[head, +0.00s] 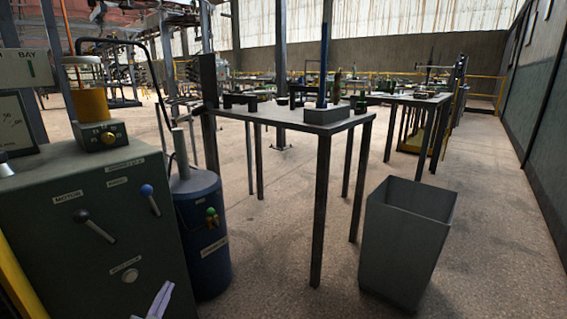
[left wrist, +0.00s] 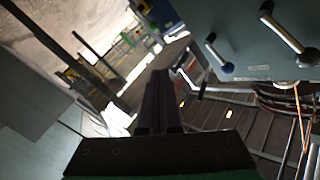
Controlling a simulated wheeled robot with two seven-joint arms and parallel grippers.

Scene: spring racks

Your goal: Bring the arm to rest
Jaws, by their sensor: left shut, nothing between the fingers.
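My left gripper (head: 161,297) shows at the bottom edge of the head view, in front of the green machine cabinet (head: 75,215). Only its pale finger tips are in the picture; the rest of the arm is cut off. In the left wrist view the left gripper (left wrist: 161,78) points away from the camera with its dark fingers together and nothing between them. The cabinet's panel also shows at the upper right of that view (left wrist: 262,52), with lever handles, apart from the fingers. My right gripper is in neither view.
A blue drum (head: 203,230) stands right of the cabinet. A dark metal table (head: 270,113) holds a block with a blue upright and small dark items. A grey open bin (head: 402,245) stands on the floor at right. Clear concrete floor (head: 490,220) lies beyond the bin.

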